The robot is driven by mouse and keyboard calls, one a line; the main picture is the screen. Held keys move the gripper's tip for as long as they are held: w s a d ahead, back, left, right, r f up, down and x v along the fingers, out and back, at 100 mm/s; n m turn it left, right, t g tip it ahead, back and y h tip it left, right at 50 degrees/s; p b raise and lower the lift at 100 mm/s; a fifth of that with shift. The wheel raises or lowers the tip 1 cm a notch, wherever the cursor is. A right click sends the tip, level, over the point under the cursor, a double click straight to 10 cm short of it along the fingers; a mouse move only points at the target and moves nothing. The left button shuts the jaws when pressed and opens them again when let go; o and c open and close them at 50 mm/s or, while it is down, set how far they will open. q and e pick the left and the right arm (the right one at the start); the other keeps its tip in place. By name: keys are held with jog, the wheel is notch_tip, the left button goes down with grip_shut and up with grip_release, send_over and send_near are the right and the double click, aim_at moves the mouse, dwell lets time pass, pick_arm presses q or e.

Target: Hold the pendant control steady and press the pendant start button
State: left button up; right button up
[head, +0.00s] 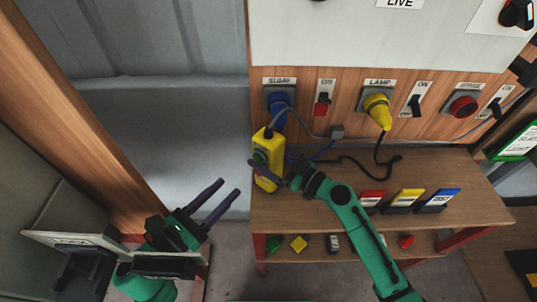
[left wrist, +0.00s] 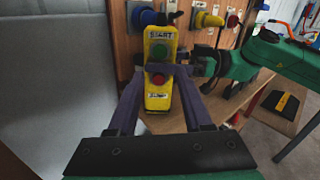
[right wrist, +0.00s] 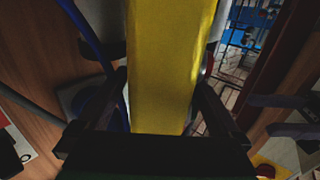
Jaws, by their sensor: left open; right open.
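The yellow pendant control (head: 267,178) hangs upright at the left end of the wooden bench, below the blue SUMP plug. In the left wrist view the pendant (left wrist: 158,102) shows a START label, a green button (left wrist: 159,52) and a red button (left wrist: 158,79). My right gripper (right wrist: 162,80) is open around the pendant, a finger on each side; one finger crosses its front between the two buttons. Visible gaps remain beside the pendant in the right wrist view. My left gripper (head: 229,187) is open and empty, apart from the pendant, at its lower left, pointing towards it.
Dark cables lie on the bench (head: 330,208). The space left of the bench is free.

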grip_shut()
pick_arm(q)
grip_shut()
pick_arm(e)
jog(key=shift+s, duration=0.1)
dwell(1.4)
